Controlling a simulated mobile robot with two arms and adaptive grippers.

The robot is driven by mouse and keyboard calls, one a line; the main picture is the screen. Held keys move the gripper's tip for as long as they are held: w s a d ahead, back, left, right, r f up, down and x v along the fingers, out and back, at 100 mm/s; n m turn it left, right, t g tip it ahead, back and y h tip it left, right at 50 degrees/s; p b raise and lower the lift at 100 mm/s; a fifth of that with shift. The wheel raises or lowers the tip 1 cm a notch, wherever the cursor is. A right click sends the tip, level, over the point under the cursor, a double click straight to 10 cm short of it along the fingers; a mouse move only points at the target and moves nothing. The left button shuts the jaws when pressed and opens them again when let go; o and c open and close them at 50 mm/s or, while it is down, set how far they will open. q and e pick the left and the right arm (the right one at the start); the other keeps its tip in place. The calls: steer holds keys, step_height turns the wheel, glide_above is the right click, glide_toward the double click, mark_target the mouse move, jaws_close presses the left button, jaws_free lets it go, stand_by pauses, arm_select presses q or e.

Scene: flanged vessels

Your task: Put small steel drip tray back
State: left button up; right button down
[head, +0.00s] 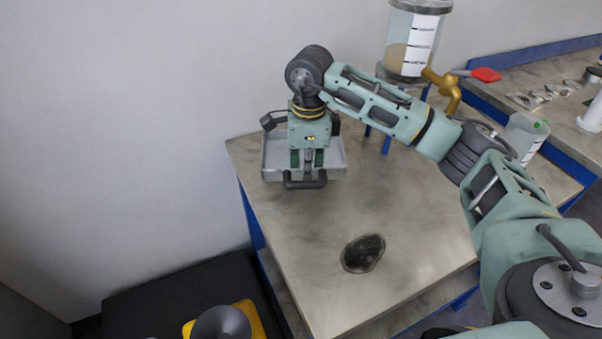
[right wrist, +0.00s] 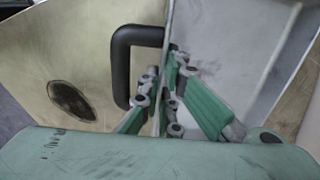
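The small steel drip tray (head: 274,158) is a shallow grey metal tray with a black handle at its front. It is at the far left end of the worktable. My right gripper (head: 307,168) comes down over its front side, near the handle. In the right wrist view, the green-padded fingers (right wrist: 164,92) lie on either side of the thin tray wall (right wrist: 225,42), close against it, and seem shut on it beside the black handle (right wrist: 126,62). Part of the tray is hidden by the gripper. My left gripper is not in view.
A dark round stain (head: 363,253) marks the worktable (head: 400,215). A clear vessel (head: 408,45) with a brass tap (head: 444,88) and red lever stands behind my right arm. A clear container (head: 524,135) stands at right. The table's front middle is clear.

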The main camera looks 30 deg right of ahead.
mark_target(301, 179)
steer(key=shift+w+a+f, duration=0.1)
steer(key=shift+w+f, duration=0.25)
steer(key=shift+w, duration=0.25)
steer(key=shift+w+f, duration=0.3)
steer(key=shift+w, duration=0.3)
step_height(301, 179, down, 4)
steer(key=shift+f+p, duration=0.1)
steer(key=shift+p, duration=0.6)
steer(key=c, duration=2.5)
jaws_free()
steer(key=shift+f, duration=0.15)
steer(key=o, duration=0.5)
